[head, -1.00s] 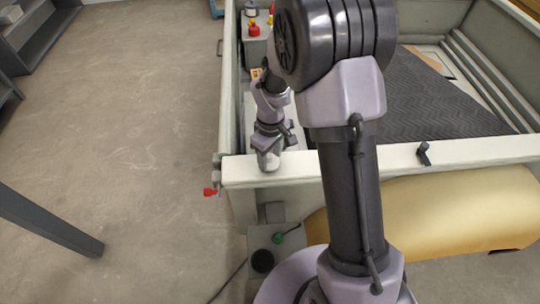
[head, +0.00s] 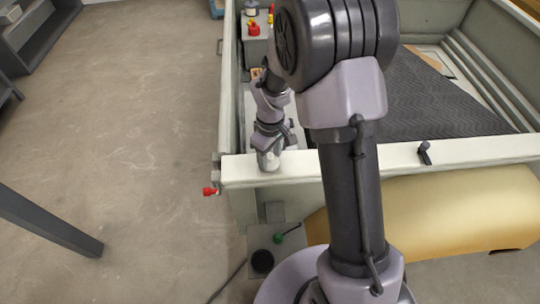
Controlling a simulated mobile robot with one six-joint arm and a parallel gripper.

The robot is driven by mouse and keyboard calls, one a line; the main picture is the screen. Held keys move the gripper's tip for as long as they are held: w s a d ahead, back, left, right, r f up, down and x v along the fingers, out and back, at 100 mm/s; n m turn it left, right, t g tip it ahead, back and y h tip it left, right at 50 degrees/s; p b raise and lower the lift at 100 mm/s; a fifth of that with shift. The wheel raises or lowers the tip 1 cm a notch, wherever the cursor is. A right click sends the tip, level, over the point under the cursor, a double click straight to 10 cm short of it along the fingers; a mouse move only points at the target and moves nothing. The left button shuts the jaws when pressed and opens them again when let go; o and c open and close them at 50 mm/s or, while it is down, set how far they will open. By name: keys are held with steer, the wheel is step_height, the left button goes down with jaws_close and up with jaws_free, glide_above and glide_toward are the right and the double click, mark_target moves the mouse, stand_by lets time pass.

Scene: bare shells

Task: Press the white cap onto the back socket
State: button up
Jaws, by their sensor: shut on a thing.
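My gripper (head: 268,158) is at the near wall of the pale shell, close to its left corner, pointing down. It is shut on a small whitish piece, the white cap (head: 271,162), which shows at the fingertips over the wall's top edge. The cap is small and partly covered by the fingers. The back socket cannot be made out; whether the cap touches anything below it is not clear.
The pale shell's near wall (head: 460,150) runs across the view, with a black latch (head: 424,153) on it. A red-tipped fitting (head: 210,191) sticks out at the left corner. A dark ribbed mat (head: 430,105) lies inside. Open floor (head: 120,120) is at left.

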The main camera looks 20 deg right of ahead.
steer(key=o, duration=1.9)
steer(key=shift+r, duration=0.1)
steer(key=shift+r+p, duration=2.55)
steer(key=shift+r, duration=0.95)
steer(key=shift+f, duration=0.1)
steer(key=shift+c, duration=0.3)
jaws_close()
